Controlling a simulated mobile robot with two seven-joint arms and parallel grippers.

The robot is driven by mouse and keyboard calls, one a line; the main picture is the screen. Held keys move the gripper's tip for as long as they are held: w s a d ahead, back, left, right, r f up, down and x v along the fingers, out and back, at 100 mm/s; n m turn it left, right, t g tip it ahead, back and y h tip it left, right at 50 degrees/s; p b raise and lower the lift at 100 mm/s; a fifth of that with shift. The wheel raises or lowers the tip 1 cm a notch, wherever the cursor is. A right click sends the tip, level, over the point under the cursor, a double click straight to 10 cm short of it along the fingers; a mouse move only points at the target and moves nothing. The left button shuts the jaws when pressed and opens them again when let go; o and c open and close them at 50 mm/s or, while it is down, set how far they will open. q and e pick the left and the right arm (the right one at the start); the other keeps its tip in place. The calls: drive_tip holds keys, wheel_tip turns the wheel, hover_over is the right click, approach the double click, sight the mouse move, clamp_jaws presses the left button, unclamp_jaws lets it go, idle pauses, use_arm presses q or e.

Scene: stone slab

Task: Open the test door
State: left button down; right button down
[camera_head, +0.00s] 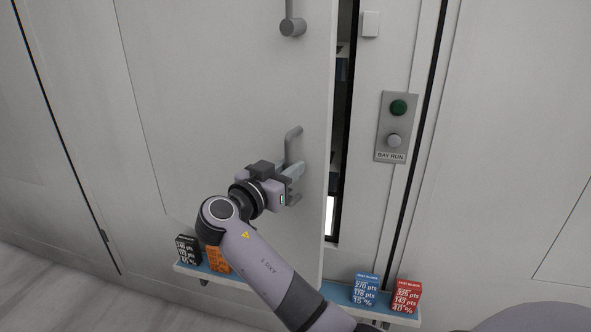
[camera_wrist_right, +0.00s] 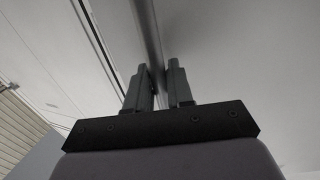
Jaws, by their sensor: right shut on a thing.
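The test door (camera_head: 220,90) is a pale grey panel, standing ajar with a dark gap (camera_head: 342,130) along its right edge. A grey vertical bar handle (camera_head: 293,145) sits near that edge. My right gripper (camera_head: 293,178) is shut on the lower part of the handle and partly hides it. In the right wrist view, the fingers (camera_wrist_right: 156,88) close around the bar (camera_wrist_right: 146,40). My left gripper is not in view.
A second grey latch or knob (camera_head: 292,26) is higher on the door. Right of the gap is a BAY RUN panel (camera_head: 382,125) with a green button (camera_head: 398,107). A low blue shelf (camera_head: 336,292) holds small labelled boxes, including a red one (camera_head: 407,296), near my right arm.

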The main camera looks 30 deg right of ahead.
drive_tip(key=v, duration=0.4)
drive_tip(key=shift+a+r+b, duration=0.1)
drive_tip(key=shift+a+b, duration=0.2)
drive_tip(key=shift+a, duration=0.15)
drive_tip(key=c, duration=1.2)
unclamp_jaws()
drive_tip(key=shift+w, duration=0.1)
wheel_tip(320, 180, up, 20)
drive_tip(key=shift+c, duration=0.2)
